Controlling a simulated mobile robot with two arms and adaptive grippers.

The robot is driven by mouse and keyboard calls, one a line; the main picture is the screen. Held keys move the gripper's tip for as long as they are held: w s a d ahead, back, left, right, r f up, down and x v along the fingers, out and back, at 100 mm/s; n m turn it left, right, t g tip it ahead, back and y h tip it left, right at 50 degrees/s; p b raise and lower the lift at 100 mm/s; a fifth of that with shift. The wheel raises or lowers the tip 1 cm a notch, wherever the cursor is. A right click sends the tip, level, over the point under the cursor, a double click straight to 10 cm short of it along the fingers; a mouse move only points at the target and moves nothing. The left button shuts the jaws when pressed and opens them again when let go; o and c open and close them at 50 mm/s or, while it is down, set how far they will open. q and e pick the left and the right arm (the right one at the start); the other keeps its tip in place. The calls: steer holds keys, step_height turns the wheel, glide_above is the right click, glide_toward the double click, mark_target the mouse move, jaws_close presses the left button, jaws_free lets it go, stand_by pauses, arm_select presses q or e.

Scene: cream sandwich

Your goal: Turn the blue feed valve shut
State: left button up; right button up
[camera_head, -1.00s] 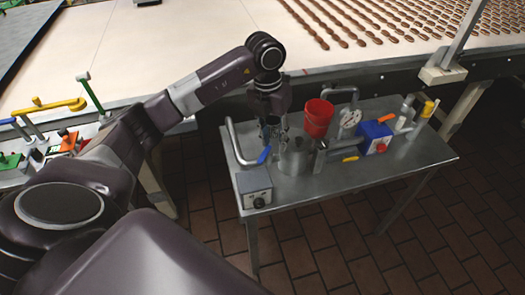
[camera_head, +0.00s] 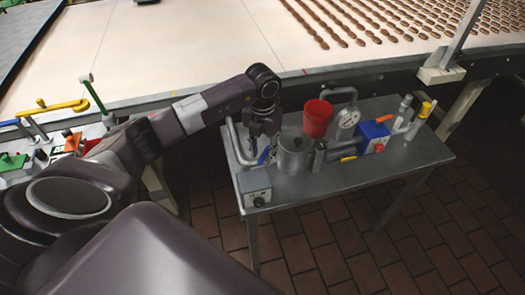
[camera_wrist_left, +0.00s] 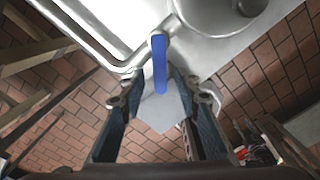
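The blue valve handle (camera_head: 264,156) sits on a bent steel pipe (camera_head: 233,142) at the left end of the steel table. In the left wrist view the blue handle (camera_wrist_left: 158,62) points down the picture toward the space between my fingers. My left gripper (camera_wrist_left: 162,92) is open, with a finger on each side of the handle's lower end and visible gaps. In the head view the left gripper (camera_head: 262,143) hangs over the handle and partly hides it. My right gripper is not in view.
A lidded steel pot (camera_head: 295,156) stands just right of the handle. A grey box with a knob (camera_head: 254,188) sits in front. The table's front right (camera_head: 400,160) is clear.

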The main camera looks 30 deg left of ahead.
arm_select(q)
steer(key=shift+c, duration=0.5)
jaws_close()
steer(key=shift+w+d+n+b, duration=0.25)
steer(key=shift+d+n+b, duration=0.15)
steer(key=shift+n, duration=0.95)
steer(key=shift+w+d+n+b, duration=0.3)
steer(key=shift+d+n, duration=0.2)
steer(key=shift+n, duration=0.9)
steer(key=shift+w+d+n+b, duration=0.2)
steer(key=shift+d+n+b, duration=0.2)
steer(key=shift+n, duration=0.95)
steer(key=shift+r, duration=0.1)
